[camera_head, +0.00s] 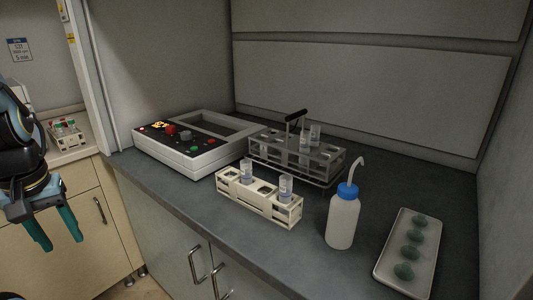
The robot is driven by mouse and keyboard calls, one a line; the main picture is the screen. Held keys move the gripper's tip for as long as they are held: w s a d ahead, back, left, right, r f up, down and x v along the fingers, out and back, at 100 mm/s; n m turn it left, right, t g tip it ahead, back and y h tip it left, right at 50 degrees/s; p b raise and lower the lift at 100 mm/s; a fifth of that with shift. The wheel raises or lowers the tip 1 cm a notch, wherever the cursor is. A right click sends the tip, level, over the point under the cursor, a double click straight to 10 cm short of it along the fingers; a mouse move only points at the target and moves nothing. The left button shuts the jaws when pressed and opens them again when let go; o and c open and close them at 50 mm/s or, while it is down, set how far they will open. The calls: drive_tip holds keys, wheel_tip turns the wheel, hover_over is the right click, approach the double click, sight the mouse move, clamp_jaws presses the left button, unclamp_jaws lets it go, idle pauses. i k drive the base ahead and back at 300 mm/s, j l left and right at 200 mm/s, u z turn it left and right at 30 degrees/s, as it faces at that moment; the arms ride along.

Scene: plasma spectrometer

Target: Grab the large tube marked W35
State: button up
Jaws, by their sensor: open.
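My gripper (53,229) hangs at the left with its two green fingers apart and empty. It is in front of the beige cabinet, clear of the grey bench and well away from the tubes on it. A white rack (258,203) near the bench's front edge holds two upright clear tubes, a left one (247,171) and a right one (286,187). Behind it, a grey metal rack (265,152) with a dark handle holds more clear tubes (315,134). No marking W35 is readable on any tube.
A control box (190,143) with buttons stands left of the racks. A blue-capped wash bottle (342,219) stands right of the white rack. A pale tray (391,273) with several green items lies far right. A small rack (66,134) sits on the left counter.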

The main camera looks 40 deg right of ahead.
sight(305, 135)
drive_tip(key=z, duration=1.45)
